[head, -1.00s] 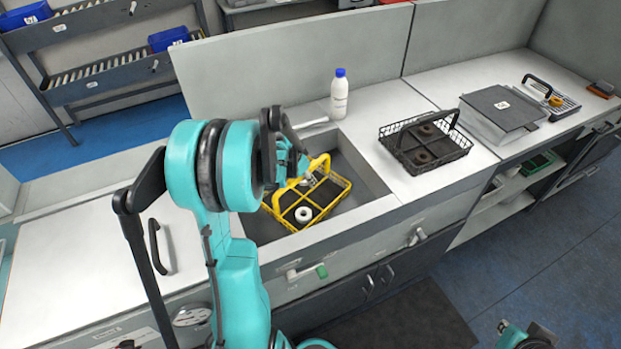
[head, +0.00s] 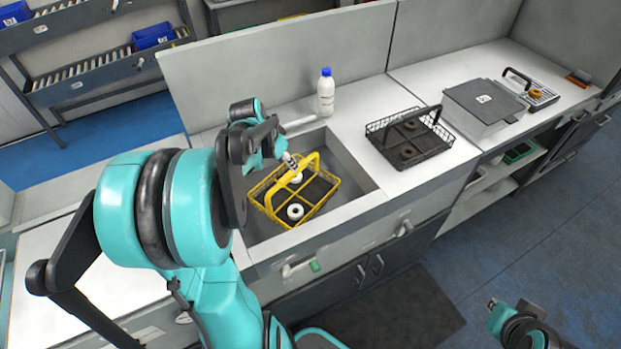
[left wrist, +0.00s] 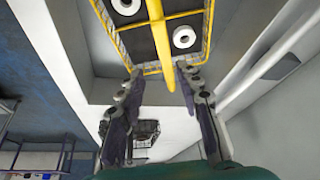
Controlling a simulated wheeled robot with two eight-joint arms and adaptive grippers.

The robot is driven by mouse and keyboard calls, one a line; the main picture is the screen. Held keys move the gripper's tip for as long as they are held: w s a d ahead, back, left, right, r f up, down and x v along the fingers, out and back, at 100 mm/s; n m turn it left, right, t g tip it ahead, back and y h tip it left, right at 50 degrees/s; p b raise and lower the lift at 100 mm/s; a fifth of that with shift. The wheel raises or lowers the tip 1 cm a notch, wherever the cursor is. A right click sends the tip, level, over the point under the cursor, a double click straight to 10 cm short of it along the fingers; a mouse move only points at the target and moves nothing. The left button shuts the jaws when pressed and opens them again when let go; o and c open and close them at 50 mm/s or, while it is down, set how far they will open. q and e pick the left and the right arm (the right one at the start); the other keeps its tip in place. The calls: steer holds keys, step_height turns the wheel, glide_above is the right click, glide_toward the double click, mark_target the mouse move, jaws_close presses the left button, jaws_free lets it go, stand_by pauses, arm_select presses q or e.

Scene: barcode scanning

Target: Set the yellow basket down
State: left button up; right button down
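The yellow basket (head: 319,207) sits in the sink recess of the counter in the head view, with its handle upright. It holds white ring-shaped parts (head: 295,211) in its dark compartments. In the left wrist view the yellow basket (left wrist: 207,38) is at the top, and its yellow handle (left wrist: 160,38) points down between my fingers. My left gripper (left wrist: 159,72) is open, its fingers apart on both sides of the handle's near part. In the head view my left arm partly hides this gripper. My right gripper (head: 491,304) is at the lower right, far from the basket; its opening is unclear.
The sink (head: 355,172) has walls around the basket. A white bottle with a blue cap (head: 326,93) stands behind it. A black wire basket (head: 409,140) with brown rings and a grey box (head: 484,108) are on the counter to the right.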

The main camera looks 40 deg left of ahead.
arm_select(q)
steer(key=s+d+r+t, duration=0.1)
steer(key=s+d, duration=0.2)
steer(key=d, duration=0.4)
steer(key=s+d+r, duration=0.1)
steer(key=s+d, duration=0.2)
steer(key=d, duration=0.5)
steer(key=s+d+r+n+t, duration=0.1)
steer(key=s+d, duration=0.3)
steer(key=d, duration=0.4)
steer(key=shift+r+t, duration=0.3)
steer(key=shift+r, duration=0.3)
steer(key=shift+d, duration=0.15)
